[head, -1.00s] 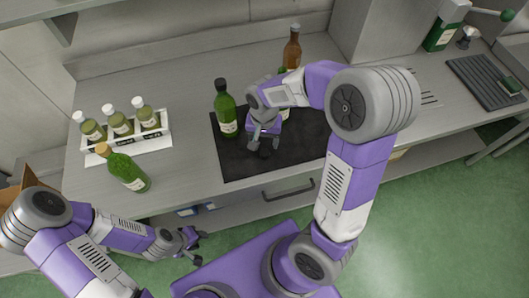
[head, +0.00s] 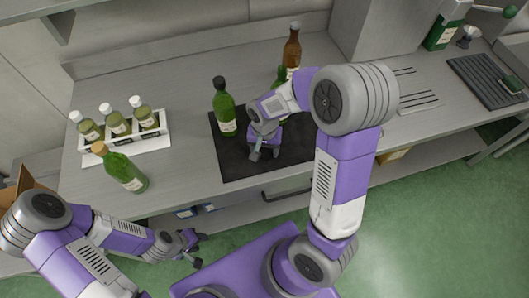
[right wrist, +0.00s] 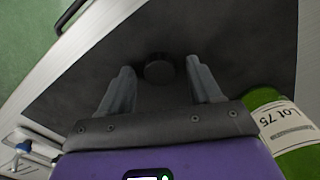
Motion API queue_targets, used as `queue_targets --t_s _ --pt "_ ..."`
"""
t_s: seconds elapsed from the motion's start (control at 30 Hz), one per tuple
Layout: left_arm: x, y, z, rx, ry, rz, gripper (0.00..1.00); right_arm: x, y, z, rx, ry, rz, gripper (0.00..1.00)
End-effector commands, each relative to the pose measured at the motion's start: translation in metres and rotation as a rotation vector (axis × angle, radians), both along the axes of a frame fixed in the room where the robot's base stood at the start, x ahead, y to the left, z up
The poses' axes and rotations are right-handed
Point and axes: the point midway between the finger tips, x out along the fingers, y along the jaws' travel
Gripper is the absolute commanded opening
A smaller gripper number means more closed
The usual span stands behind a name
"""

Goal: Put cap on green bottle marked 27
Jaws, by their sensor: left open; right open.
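A dark round cap (right wrist: 159,68) lies on the black mat (head: 236,167) in the right wrist view, between and just beyond my right fingertips. My right gripper (head: 262,153) is open over the mat; it also shows in the right wrist view (right wrist: 160,82). A green bottle with a dark top (head: 225,108) stands on the mat to its left. Another green bottle (head: 280,76) is mostly hidden behind my right arm. A green bottle (right wrist: 285,135) reading "LOT 75" is close by in the right wrist view. I cannot read a 27. My left gripper (head: 192,246) is open, before the counter.
A green bottle with a tan top (head: 122,170) stands on the left of the counter, before a white rack (head: 152,143) of three small bottles. A brown bottle (head: 291,50) stands at the back. A dark ribbed tray (head: 485,80) is far right.

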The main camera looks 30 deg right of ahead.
Motion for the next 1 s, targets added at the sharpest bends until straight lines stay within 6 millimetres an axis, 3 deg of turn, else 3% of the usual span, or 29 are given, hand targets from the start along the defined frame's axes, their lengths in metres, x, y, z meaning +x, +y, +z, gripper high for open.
queue_targets --t_s 0.1,0.5,0.77,1.0 --pt "0.0 0.0 0.0 0.0 0.0 0.0 0.43 0.0 0.0 0.0 0.0 0.0 0.0 0.63" --pt "0.0 0.0 0.0 0.0 0.0 0.0 0.43 0.0 0.0 0.001 0.0 0.0 0.0 0.05" --pt "0.0 0.0 0.001 0.0 0.0 0.0 0.43 0.0 0.0 0.003 0.0 -0.001 0.0 0.05" --pt "0.0 0.0 0.012 0.0 0.0 0.0 0.43 0.001 0.0 0.041 0.001 -0.007 0.0 0.05"
